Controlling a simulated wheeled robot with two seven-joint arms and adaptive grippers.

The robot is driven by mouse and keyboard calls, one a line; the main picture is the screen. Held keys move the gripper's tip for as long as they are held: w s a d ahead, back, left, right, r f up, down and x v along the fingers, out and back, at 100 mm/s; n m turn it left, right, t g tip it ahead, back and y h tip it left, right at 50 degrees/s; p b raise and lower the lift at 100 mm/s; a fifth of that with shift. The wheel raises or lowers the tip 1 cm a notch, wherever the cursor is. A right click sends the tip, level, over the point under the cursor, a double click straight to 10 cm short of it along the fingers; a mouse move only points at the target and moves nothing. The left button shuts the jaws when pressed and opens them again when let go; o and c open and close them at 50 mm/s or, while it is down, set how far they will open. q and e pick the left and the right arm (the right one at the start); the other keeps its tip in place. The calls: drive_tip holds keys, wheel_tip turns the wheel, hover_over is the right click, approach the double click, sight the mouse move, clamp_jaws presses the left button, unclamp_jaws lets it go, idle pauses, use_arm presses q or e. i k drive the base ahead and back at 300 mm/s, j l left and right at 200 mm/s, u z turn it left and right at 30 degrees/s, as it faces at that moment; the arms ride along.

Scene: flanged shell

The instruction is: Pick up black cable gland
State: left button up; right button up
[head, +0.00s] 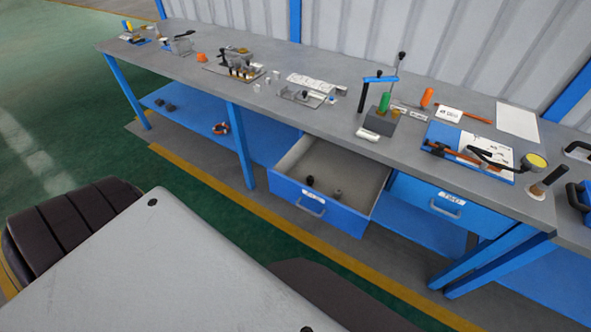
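A small black part (310,180) lies inside the open blue drawer (318,212), near its front. It may be the black cable gland, but it is too small to be sure. A second small dark grey part (338,194) lies to its right in the same drawer, apart from it. Two more small dark pieces lie on the blue lower shelf at the left, one of them here (159,102); I cannot tell what they are. Neither of my grippers is in view.
A long grey workbench (225,95) with blue legs carries tools, fixtures and papers. A closed blue drawer (447,204) is right of the open one. An orange ring-shaped part (221,128) is on the lower shelf. Green floor in front of the bench is clear.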

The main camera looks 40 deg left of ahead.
sight(309, 181)
drive_tip(key=u, duration=0.95)
